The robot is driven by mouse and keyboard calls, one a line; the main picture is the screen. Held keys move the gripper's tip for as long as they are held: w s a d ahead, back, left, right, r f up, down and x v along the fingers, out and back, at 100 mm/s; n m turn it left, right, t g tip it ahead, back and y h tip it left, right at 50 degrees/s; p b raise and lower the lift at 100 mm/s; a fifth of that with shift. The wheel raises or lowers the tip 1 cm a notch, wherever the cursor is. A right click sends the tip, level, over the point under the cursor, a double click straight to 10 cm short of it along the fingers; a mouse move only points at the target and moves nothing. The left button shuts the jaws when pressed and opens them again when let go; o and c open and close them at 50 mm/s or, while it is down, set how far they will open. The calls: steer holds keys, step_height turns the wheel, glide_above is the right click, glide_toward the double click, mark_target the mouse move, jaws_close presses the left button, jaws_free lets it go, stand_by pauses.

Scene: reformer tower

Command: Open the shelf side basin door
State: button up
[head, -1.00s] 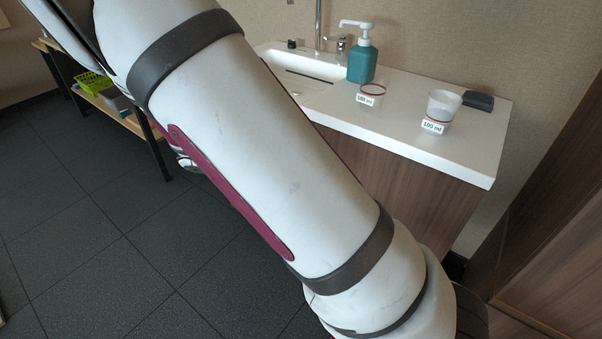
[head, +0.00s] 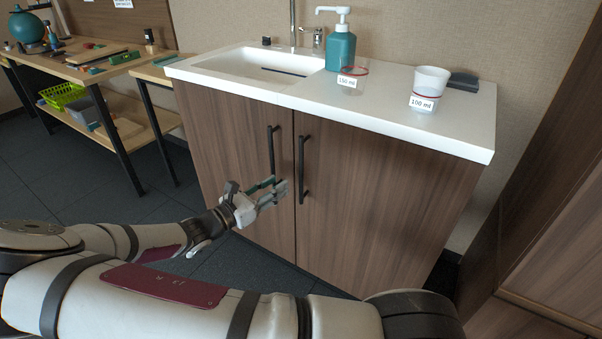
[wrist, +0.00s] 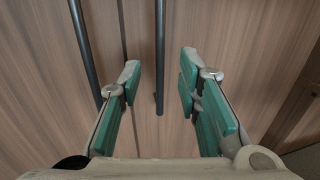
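The basin cabinet has two wood-grain doors, both shut. The left door (head: 225,145), on the side of the low shelf, has a black vertical handle (head: 271,152) near the middle seam. The right door (head: 375,200) has a matching handle (head: 302,170). My gripper (head: 280,188) is open and empty, in front of the doors near the left handle's lower end. In the wrist view, the right handle (wrist: 160,60) shows between the open fingers (wrist: 156,82), and the left handle (wrist: 82,40) lies left of them. Contact with either handle is not visible.
The white basin top (head: 390,110) holds a teal soap bottle (head: 340,50) and two labelled cups. A shelf table (head: 130,132) with a green basket (head: 62,95) stands at the left. A tall wooden cabinet (head: 560,240) limits room at the right. Dark floor is open at the left.

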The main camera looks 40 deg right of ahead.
mark_target(300, 171)
steer(key=d+b, duration=0.1)
steer(key=d, duration=0.6)
steer(key=w+d+b, duration=0.1)
steer(key=d, duration=0.2)
steer(key=shift+w+d+b, duration=0.1)
steer(key=shift+d+b, duration=0.1)
steer(key=shift+b, duration=0.15)
steer(key=shift+c, duration=0.5)
jaws_close()
